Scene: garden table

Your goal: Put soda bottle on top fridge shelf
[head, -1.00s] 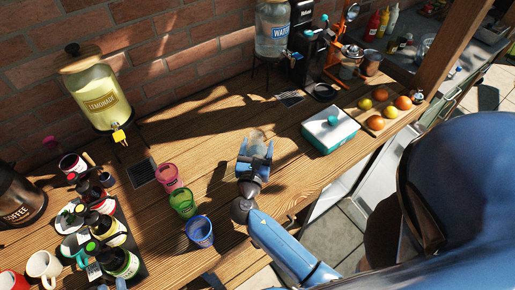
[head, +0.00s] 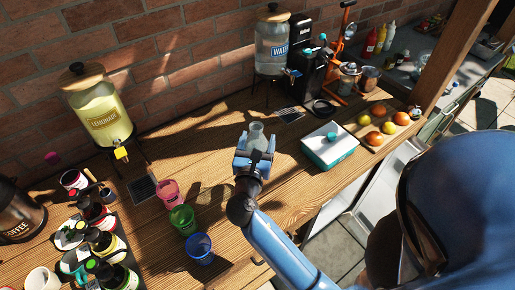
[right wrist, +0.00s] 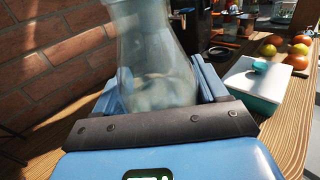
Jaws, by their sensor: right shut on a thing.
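A clear glass bottle (head: 257,133) stands roughly upright in my right gripper (head: 255,150), above the wooden table in the head view. In the right wrist view the bottle (right wrist: 153,60) fills the space between the blue fingers, wide at its base; its top is cut off. My right gripper (right wrist: 160,100) is shut on it. White panels (head: 378,190) show below the table's front edge, perhaps the fridge; my blue body hides much of that area, and no shelf can be made out. My left gripper is not in view.
Pink, green and blue cups (head: 200,248) stand left of my right arm. A white and teal box (head: 329,146) and a fruit board (head: 370,143) lie to the right. The water dispenser (head: 272,45) and lemonade dispenser (head: 103,115) stand by the brick wall.

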